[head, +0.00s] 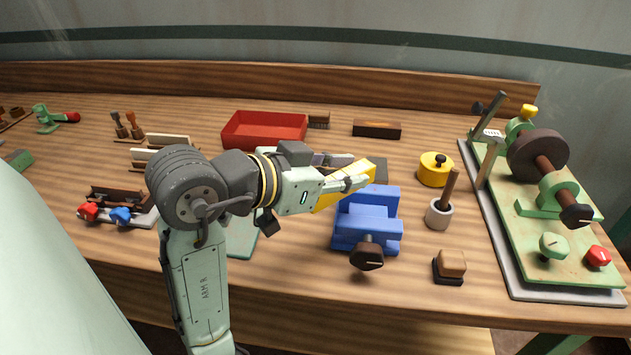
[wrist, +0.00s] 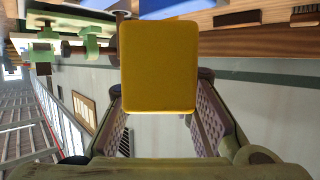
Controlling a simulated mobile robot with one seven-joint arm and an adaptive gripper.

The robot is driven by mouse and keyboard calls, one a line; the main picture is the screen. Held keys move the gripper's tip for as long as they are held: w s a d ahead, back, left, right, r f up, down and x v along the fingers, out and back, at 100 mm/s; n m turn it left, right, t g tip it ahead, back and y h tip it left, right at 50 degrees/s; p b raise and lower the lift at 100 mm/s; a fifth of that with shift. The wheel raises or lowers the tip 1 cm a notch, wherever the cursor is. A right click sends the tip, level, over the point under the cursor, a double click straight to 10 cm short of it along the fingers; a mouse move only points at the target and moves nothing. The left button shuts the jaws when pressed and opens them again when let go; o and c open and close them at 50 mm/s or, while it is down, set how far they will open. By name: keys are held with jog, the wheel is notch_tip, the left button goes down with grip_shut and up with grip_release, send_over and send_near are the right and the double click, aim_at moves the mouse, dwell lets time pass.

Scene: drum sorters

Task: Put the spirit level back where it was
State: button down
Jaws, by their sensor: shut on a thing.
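The spirit level, a yellow block (head: 328,199), is in my gripper (head: 355,171), just behind and above the blue vise (head: 366,222). In the head view the fingers cover part of it, and I cannot tell whether it touches the vise. In the wrist view the yellow block (wrist: 158,66) fills the upper middle, end-on, beyond the two finger pads. A dark grey patch (head: 376,166) on the bench shows partly behind my fingers. The spirit level's earlier place cannot be told from these frames.
A red tray (head: 264,146) and a dark wooden block (head: 377,129) lie behind. A yellow round tin (head: 434,176), a grey cup with a stick (head: 439,216) and a small stamp (head: 449,267) stand right of the vise. A green machine (head: 538,230) fills the right end.

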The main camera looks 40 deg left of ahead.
jog(key=a+f+b, duration=0.2)
jog(key=a+f, duration=0.2)
jog(key=a, duration=0.1)
jog(key=shift+s+b, duration=0.3)
jog(key=shift+b, duration=0.1)
jog(key=shift+a, duration=0.1)
jog(key=shift+f+b, duration=0.4)
jog(key=c, duration=1.4)
grip_release()
jog(key=shift+o, duration=0.2)
jog(key=b+v, duration=0.1)
jog(key=v, duration=1.1)
jog(key=shift+r, duration=0.4)
